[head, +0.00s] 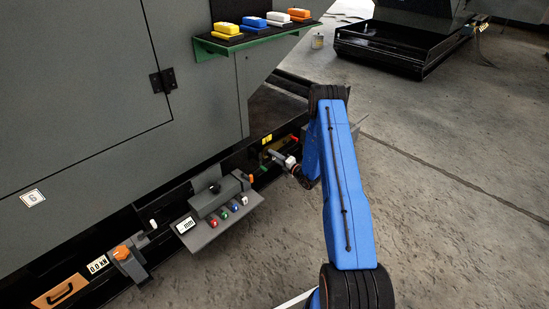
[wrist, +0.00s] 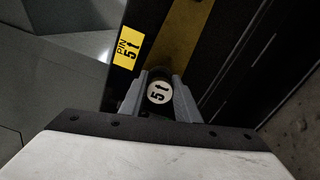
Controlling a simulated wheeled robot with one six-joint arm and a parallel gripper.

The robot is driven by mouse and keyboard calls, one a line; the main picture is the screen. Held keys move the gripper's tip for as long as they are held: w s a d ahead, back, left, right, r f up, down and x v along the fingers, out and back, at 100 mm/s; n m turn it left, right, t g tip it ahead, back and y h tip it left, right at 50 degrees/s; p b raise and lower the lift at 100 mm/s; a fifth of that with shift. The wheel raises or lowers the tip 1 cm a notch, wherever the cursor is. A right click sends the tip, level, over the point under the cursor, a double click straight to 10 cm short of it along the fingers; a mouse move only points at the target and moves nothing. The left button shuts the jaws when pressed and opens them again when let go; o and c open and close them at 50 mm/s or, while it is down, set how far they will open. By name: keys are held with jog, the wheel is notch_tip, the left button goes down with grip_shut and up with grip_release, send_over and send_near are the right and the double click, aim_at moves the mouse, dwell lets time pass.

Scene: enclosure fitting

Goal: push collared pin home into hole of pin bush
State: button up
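The collared pin (wrist: 158,93) shows its round white end face marked "5t" in the wrist view. My gripper (wrist: 160,84) has one grey finger on each side of the pin, close against its dark sides, so it looks shut on the pin. In the head view my gripper (head: 279,157) is beside the lower ledge of the grey enclosure. The pin bush and its hole are hidden behind the pin in the wrist view, and I cannot tell how deep the pin sits. A yellow label (wrist: 127,51) reading "PIN 5t" is left of the pin.
A small grey shelf (head: 222,222) with colored knobs stands out left of my gripper. A green shelf (head: 252,42) with several colored blocks is above. An orange-topped clamp (head: 123,254) is at lower left. Open concrete floor (head: 440,220) lies right.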

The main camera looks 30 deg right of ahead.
jog(key=o, duration=0.4)
jog(key=shift+o, duration=0.2)
jog(key=shift+s, duration=0.1)
jog(key=v, duration=1.7)
jog(key=shift+s+r, duration=0.1)
